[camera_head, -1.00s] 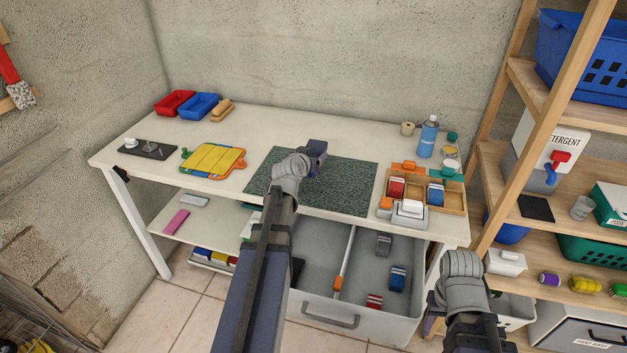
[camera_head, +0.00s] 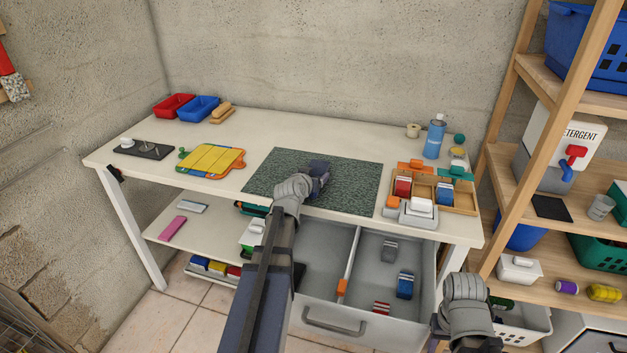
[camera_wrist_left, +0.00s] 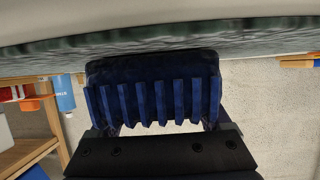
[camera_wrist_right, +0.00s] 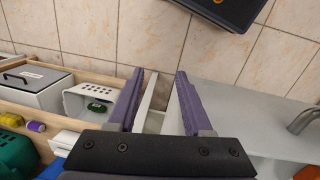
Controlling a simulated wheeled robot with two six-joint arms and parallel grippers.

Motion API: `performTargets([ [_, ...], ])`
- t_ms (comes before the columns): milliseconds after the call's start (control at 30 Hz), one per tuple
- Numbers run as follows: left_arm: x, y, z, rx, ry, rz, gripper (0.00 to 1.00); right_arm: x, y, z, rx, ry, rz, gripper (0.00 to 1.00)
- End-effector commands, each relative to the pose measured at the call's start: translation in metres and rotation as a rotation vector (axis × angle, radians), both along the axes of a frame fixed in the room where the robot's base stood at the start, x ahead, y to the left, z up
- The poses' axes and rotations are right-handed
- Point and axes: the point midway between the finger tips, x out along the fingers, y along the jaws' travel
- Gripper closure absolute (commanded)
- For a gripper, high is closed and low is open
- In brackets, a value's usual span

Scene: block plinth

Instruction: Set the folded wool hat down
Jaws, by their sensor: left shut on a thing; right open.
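The folded wool hat (camera_wrist_left: 152,72) is dark navy with a ribbed band, and it fills the middle of the left wrist view. My left gripper (camera_head: 314,178) is shut on it. In the head view the hat (camera_head: 319,167) is a small dark shape at the end of my left arm, over the dark green mat (camera_head: 345,190) on the bench. Whether it touches the mat cannot be told. My right gripper (camera_wrist_right: 155,100) is open and empty, off the bench's front right. Its fingers are hidden in the head view.
A wooden divided tray (camera_head: 462,202) with small blocks stands right of the mat. A yellow board (camera_head: 212,160) lies left of it. Below the bench front is an open grey drawer (camera_head: 372,320). Wooden shelves (camera_head: 550,205) stand at the right. Bench behind the mat is clear.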

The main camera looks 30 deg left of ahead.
Motion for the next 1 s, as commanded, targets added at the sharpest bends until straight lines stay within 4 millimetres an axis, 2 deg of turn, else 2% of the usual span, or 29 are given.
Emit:
performTargets([
  [267,0.000,0.000,-0.003,0.000,0.000,0.000,0.79,0.000,0.000,-0.003,0.000,0.000,0.000,0.50],
  [300,0.000,0.000,-0.002,0.000,0.000,0.000,0.16,0.000,0.000,-0.002,0.000,0.000,0.000,0.50],
  [433,0.000,0.000,-0.002,0.000,0.000,0.000,0.01,0.000,0.000,-0.002,0.000,0.000,0.000,0.50],
  [833,0.000,0.000,0.003,0.000,0.000,0.000,0.00,0.000,0.000,0.003,0.000,0.000,0.000,0.50],
  [1000,-0.011,-0.010,0.010,0.001,0.000,-0.003,0.00,0.000,0.000,0.010,0.000,0.000,0.000,0.50],
])
